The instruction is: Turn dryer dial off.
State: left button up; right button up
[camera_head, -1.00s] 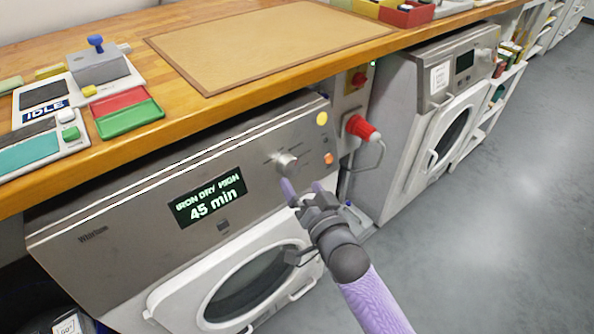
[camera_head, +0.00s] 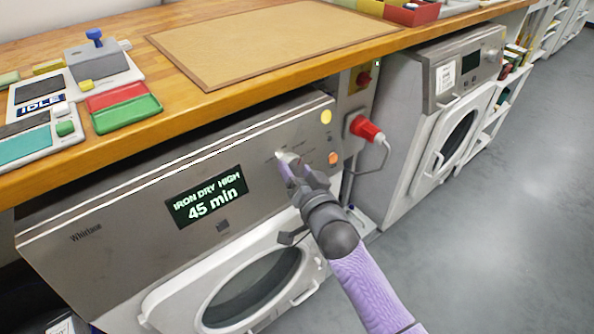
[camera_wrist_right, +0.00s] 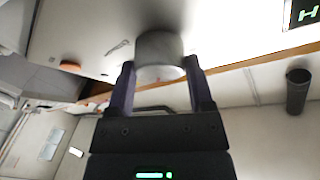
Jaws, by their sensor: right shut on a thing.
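The dryer (camera_head: 130,215) stands under the wooden counter, its display (camera_head: 206,196) reading "IRON DRY HIGH 45 min". Its round silver dial (camera_head: 287,155) is on the front panel, right of the display. My right gripper (camera_head: 289,168) is at the dial, its fingers partly covering it. In the right wrist view the dial (camera_wrist_right: 160,56) sits between the two fingertips of my right gripper (camera_wrist_right: 160,80), which is shut on it. Which setting the dial points to cannot be made out. My left gripper is not in view.
An orange button (camera_head: 333,158) and a yellow round sticker (camera_head: 326,117) are close to the dial. A red plug (camera_head: 364,128) juts out just right of the dryer. A second machine (camera_head: 430,125) stands further right. The grey floor (camera_head: 510,220) is clear.

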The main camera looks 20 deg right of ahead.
jog(key=shift+n, duration=0.4)
jog(key=n+y, duration=0.2)
jog(key=n, duration=0.2)
jog(key=shift+d+f+n, duration=0.1)
jog(key=shift+d+n, duration=0.05)
jog(key=shift+n, duration=0.25)
jog(key=shift+d+n+y, duration=0.1)
jog(key=shift+n+y, duration=0.7)
jog(key=shift+n, duration=0.65)
jog(key=shift+n+y, duration=0.8)
jog(key=shift+n, duration=0.65)
jog(key=o, duration=1.2)
jog(key=shift+o, duration=0.2)
jog(key=p+v, duration=0.4)
jog(key=v, duration=0.6)
